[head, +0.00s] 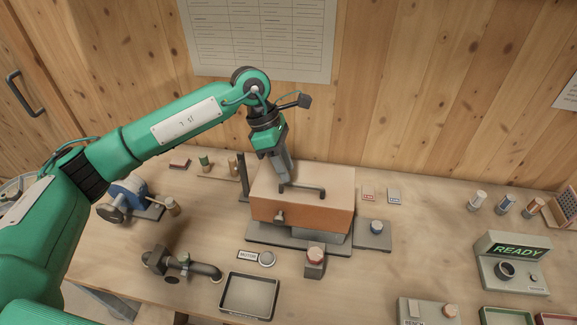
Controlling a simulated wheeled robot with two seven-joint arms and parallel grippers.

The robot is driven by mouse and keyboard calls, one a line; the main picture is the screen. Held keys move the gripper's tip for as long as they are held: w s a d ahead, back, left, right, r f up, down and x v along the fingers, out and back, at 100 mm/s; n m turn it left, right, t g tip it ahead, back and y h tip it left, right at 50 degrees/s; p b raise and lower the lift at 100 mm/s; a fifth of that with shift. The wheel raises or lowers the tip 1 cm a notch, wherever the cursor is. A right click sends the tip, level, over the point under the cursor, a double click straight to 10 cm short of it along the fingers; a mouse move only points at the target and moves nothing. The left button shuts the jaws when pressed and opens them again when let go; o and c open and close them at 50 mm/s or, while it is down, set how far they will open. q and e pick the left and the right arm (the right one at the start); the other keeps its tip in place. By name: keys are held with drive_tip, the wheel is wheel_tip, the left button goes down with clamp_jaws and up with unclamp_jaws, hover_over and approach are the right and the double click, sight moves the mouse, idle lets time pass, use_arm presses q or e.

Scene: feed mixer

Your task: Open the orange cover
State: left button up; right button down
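The orange cover (302,214) is a box-shaped lid with a paler top, down over a grey base (300,238). A dark bar handle (305,189) stands on its top, and a small knob or latch (279,216) is on its front face. My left gripper (284,174) comes down from above, its fingers pointing at the left end of the handle. The fingers overlap in this view, so I cannot tell whether they are open or touch the handle. My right gripper is not in view.
A dark upright post (243,178) stands just left of the cover. In front are a button block (315,262) and an empty tray (249,296). A valve with pipe (180,262) is front left. A READY display box (511,263) is at right. A wooden wall rises behind.

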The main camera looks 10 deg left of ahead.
sight(303, 193)
use_arm(q)
drive_tip(key=shift+s+d+f, duration=0.2)
drive_tip(key=shift+d+f, duration=0.1)
drive_tip(key=shift+f, duration=0.15)
drive_tip(key=shift+s+d+f+p, duration=0.1)
drive_tip(key=shift+d+f+p, duration=0.1)
drive_tip(key=shift+f+p, duration=0.3)
drive_tip(key=shift+f, duration=0.25)
clamp_jaws()
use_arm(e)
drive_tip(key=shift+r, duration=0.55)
